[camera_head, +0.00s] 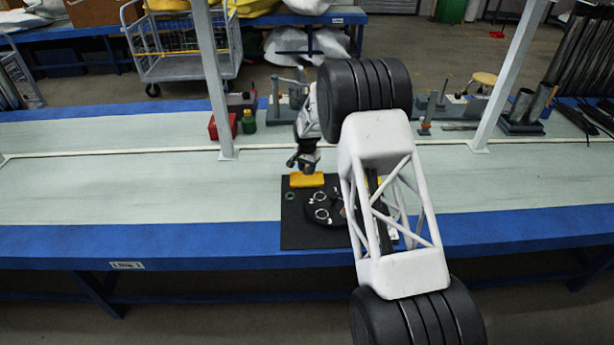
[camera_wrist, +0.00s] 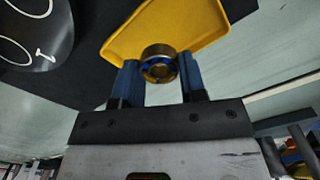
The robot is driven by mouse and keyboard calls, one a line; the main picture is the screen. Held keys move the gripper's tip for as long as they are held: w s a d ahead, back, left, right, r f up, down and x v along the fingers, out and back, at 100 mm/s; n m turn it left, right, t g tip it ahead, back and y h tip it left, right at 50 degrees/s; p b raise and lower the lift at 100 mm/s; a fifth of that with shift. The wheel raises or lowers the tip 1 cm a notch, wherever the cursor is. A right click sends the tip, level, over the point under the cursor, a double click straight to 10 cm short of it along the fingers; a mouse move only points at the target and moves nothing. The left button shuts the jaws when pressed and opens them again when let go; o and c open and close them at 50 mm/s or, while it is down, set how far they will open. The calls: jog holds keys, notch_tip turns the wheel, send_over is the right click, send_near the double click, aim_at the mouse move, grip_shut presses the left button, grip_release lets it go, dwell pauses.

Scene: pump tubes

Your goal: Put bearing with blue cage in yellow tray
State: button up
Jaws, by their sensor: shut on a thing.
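My gripper (camera_wrist: 157,85) shows in the wrist view with its two blue fingers shut on a small metal ring bearing. The bearing (camera_wrist: 158,52) has a blue cage and sits between the fingertips. The yellow tray (camera_wrist: 185,22) lies behind and below the held bearing in that view. Whether the bearing touches the tray cannot be told. In the head view the yellow tray (camera_head: 306,180) is at the back of the black mat, and my gripper (camera_head: 306,170) is just above its back edge. The bearing is too small to make out there.
A black mat (camera_head: 296,236) lies on the bench. It bears a round black plate (camera_head: 323,208) with white rings and a small green ring (camera_head: 290,196). A red bin (camera_head: 222,127) and a green bottle (camera_head: 249,122) stand farther back. The bench left of the mat is clear.

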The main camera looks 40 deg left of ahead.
aim_at(307, 180)
jog(key=shift+f, duration=0.1)
jog(key=shift+f, duration=1.95)
jog(key=shift+f, duration=0.2)
jog(key=o, duration=0.7)
jog(key=shift+c, duration=0.2)
jog(key=shift+r, duration=0.2)
jog(key=shift+r, duration=6)
